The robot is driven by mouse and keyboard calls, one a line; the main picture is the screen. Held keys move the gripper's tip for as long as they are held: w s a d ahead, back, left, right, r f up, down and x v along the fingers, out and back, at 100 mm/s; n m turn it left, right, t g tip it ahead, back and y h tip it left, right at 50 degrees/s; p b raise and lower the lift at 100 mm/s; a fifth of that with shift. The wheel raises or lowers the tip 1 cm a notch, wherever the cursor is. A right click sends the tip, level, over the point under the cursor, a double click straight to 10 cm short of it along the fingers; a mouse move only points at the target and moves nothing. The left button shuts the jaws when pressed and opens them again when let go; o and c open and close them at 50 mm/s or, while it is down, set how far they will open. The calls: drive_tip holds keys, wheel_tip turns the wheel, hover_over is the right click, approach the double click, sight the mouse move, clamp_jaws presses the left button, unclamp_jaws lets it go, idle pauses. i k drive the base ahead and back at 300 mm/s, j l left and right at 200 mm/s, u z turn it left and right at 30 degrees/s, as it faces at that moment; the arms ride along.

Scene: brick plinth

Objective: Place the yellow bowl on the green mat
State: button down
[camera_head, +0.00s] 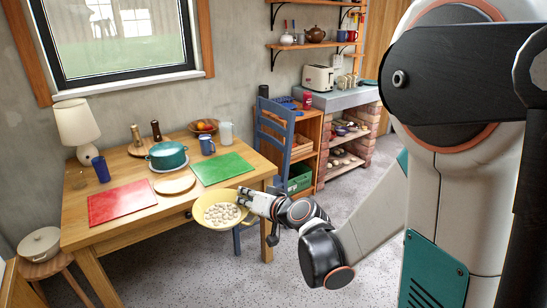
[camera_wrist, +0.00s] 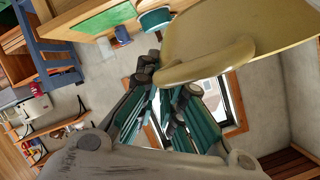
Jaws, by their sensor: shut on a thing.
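The yellow bowl (camera_head: 219,210) holds several small pale round things and is in the air just off the table's front edge. My gripper (camera_head: 246,199) is shut on the bowl's right rim. In the wrist view the bowl's outer side (camera_wrist: 235,35) fills the upper right, with its rim between the fingers of my gripper (camera_wrist: 170,85). The green mat (camera_head: 222,168) lies flat and bare on the table's right part, behind and close to the bowl. Its edge also shows in the wrist view (camera_wrist: 105,20).
The wooden table (camera_head: 160,215) also bears a red mat (camera_head: 121,201), a round board (camera_head: 175,183), a teal pot (camera_head: 167,156), a blue mug (camera_head: 207,145) and a lamp (camera_head: 76,128). A blue chair (camera_head: 273,130) stands at the table's right side.

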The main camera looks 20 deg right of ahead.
sight(223, 168)
drive_tip(key=i+z, duration=0.25)
drive_tip(key=i, duration=0.2)
drive_tip(key=i+j+z, duration=0.25)
drive_tip(key=i, duration=0.15)
drive_tip(key=i+j+z, duration=0.25)
drive_tip(key=i, duration=0.2)
drive_tip(key=l, duration=0.1)
